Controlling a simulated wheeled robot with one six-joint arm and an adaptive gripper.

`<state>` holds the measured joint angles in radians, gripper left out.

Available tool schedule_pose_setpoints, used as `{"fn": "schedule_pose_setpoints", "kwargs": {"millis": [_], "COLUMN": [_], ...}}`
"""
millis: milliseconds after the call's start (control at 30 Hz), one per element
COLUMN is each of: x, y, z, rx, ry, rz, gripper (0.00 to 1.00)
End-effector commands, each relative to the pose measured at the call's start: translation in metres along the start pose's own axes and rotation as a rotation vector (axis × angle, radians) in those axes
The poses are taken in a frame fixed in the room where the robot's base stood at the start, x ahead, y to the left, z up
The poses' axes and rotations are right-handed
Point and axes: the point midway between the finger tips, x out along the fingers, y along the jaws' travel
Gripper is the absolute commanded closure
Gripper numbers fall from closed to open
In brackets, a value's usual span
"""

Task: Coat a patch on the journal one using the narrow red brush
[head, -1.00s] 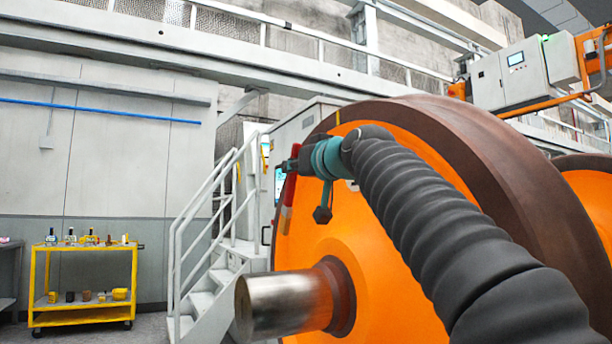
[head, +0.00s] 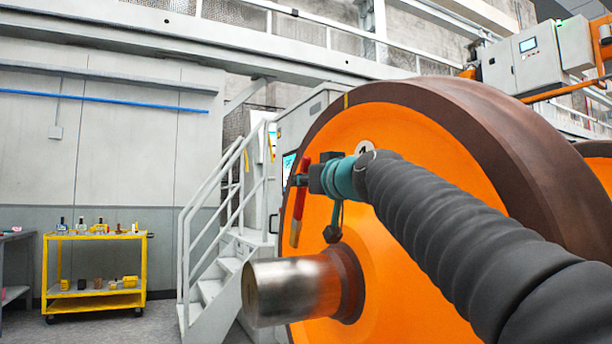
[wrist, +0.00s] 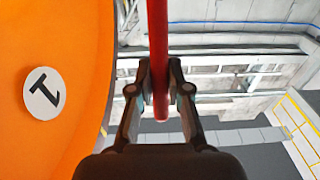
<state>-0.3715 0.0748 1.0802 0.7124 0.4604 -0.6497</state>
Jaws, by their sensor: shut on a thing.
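The narrow red brush (head: 299,203) is held in my gripper (head: 305,180), which is shut on its red handle. In the wrist view the red handle (wrist: 158,50) runs between the two fingers of my gripper (wrist: 160,82). The journal (head: 290,288) is a shiny steel stub with a dark collar, sticking out of the orange wheel (head: 420,145). The brush tip looks apart from it. A round plate marked 1 (wrist: 44,94) is on the wheel face.
A yellow cart (head: 95,303) with bottles and small containers stands at the left. White steps with railings (head: 215,265) stand behind the journal. A control cabinet (head: 525,55) is at the upper right. Floor between cart and steps looks clear.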

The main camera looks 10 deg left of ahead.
Motion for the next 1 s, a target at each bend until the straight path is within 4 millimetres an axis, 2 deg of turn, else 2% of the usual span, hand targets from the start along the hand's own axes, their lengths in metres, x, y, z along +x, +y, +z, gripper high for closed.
{"fn": "schedule_pose_setpoints", "kwargs": {"millis": [1000], "x": [-0.0002], "y": [-0.0002], "z": [0.0074], "rx": [0.000], "ry": [0.000], "rz": [0.000], "gripper": [1.00]}}
